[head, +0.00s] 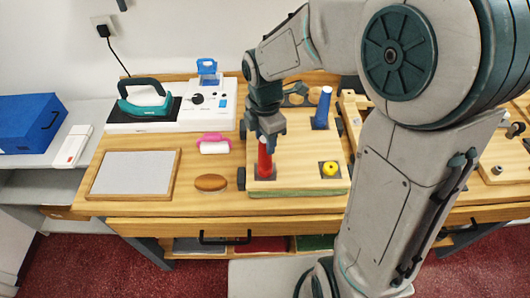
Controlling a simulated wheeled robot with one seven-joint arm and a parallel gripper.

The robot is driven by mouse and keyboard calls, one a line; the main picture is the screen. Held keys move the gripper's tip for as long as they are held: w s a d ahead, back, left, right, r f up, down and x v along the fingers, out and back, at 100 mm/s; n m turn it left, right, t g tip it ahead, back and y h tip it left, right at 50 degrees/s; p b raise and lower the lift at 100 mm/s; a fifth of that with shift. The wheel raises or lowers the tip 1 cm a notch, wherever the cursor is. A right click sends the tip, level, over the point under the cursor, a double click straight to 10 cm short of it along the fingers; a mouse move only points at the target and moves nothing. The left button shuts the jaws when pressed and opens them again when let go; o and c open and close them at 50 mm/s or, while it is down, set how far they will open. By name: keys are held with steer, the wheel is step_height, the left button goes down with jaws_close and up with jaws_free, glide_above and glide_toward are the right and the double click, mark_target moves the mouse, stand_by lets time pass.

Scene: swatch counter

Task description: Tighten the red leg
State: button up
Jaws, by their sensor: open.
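The red leg (265,160) stands upright on a dark square plate (258,173) at the front left of a wooden board (298,182). My gripper (265,136) points down at the top of the red leg, with its jaws open. The leg's upper end is at the fingertips and partly hidden. I cannot tell whether the fingers touch it. A blue leg (322,107) stands at the board's back right. A round yellow piece (330,168) sits on a plate at the front right.
To the left are a framed grey panel (131,174), a brown oval piece (211,183), a pink-and-white roller (214,146) and a teal iron (145,97). Black knobs (241,178) stand at the board's left edge. My arm hides much of the right side.

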steer(key=c, duration=0.7)
steer(key=m+b, duration=0.1)
steer(key=m, duration=0.2)
steer(key=shift+m, duration=0.4)
steer(key=shift+c, duration=0.2)
steer(key=m, duration=0.3)
steer(key=shift+f+b, duration=0.1)
steer(key=shift+b, duration=0.25)
steer(key=m, duration=0.4)
steer(key=shift+m+b, duration=0.4)
steer(key=m, duration=0.3)
steer(key=o, duration=0.7)
steer(key=shift+o, duration=0.2)
